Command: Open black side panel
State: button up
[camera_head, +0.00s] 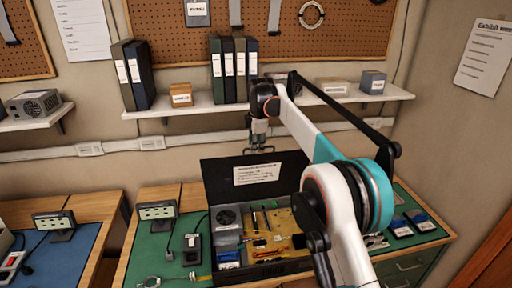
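The black side panel (215,178) stands raised at the back of a black computer case (292,268) on the green-topped bench. A white printed label is on the panel's face. The case is uncovered in front of it, showing a fan, a tan board and yellow wires. My gripper (258,151) points down at the panel's upper edge, near its middle. Its fingers look spread apart. I cannot tell whether they touch the panel. My white and teal arm hides the right part of the case and the panel's right end.
A wall shelf (200,110) with binders and small boxes runs behind my gripper, close above the panel. A small display stand (158,213) and a dark device (192,246) stand left of the case. Blue-labelled items (420,222) lie at the right.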

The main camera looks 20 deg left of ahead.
jog(key=v, duration=1)
